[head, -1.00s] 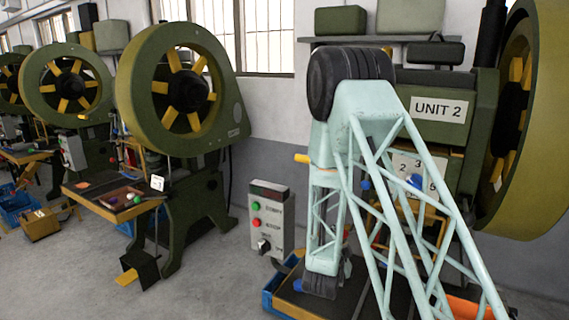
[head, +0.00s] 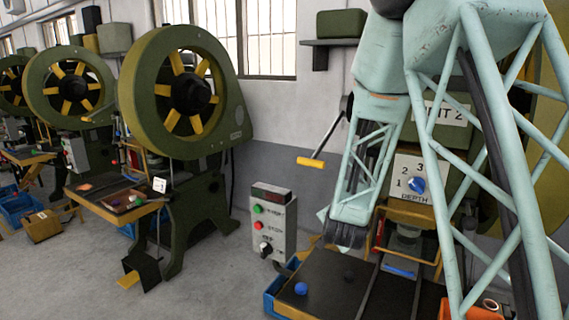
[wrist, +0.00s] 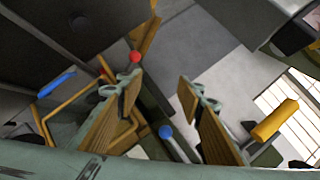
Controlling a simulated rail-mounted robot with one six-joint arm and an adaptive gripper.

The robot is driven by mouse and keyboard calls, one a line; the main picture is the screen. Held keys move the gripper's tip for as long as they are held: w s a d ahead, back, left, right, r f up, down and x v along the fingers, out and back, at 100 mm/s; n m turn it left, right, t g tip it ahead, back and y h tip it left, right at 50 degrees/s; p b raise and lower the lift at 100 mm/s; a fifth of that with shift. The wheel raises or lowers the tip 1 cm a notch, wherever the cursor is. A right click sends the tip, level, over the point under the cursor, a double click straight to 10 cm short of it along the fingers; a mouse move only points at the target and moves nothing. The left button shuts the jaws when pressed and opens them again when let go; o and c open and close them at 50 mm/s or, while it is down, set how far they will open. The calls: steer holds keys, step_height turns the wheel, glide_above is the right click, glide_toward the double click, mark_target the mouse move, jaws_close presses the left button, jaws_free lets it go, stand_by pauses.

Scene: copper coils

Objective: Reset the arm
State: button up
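My arm (head: 375,165), a pale teal lattice, stands in front of the press marked UNIT 2 (head: 450,111) in the head view. Its upper links reach past the top edge. The lower link ends in a dark joint above the black work table (head: 325,283). My gripper cannot be made out in the head view. In the wrist view my gripper (wrist: 158,84) is open, its two ridged tan fingers apart with nothing between them. A blue ball knob (wrist: 166,132) and a red ball (wrist: 135,57) show beyond the fingers.
A lever with a yellow handle (head: 311,162) sticks out left of my arm. A control box (head: 273,222) with green and red buttons stands left of the table. A blue round object (head: 301,288) lies on the table. A depth dial (head: 417,185) is behind my arm.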

steer(key=s+a+r+n+g+y, duration=0.1)
steer(key=s+r+n+g, duration=0.15)
steer(key=s+r, duration=0.75)
steer(key=s+a+r+n+g+y, duration=0.15)
steer(key=s+r+n, duration=0.35)
steer(key=s, duration=0.8)
steer(key=s+d+r+n+g, duration=0.1)
steer(key=s, duration=1)
steer(key=s+d+r+n+g, duration=0.1)
steer(key=s+d+r+n, duration=0.1)
steer(key=s, duration=0.9)
steer(key=s+d+r+n+g, duration=0.1)
steer(key=s+d+r+n, duration=0.1)
steer(key=s, duration=1)
steer(key=shift+d+g, duration=0.25)
steer(key=shift+g, duration=0.05)
steer(key=shift+w+h, duration=0.1)
steer(key=shift+h, duration=0.15)
steer(key=c, duration=0.4)
steer(key=shift+d, duration=0.1)
steer(key=shift+d, duration=0.1)
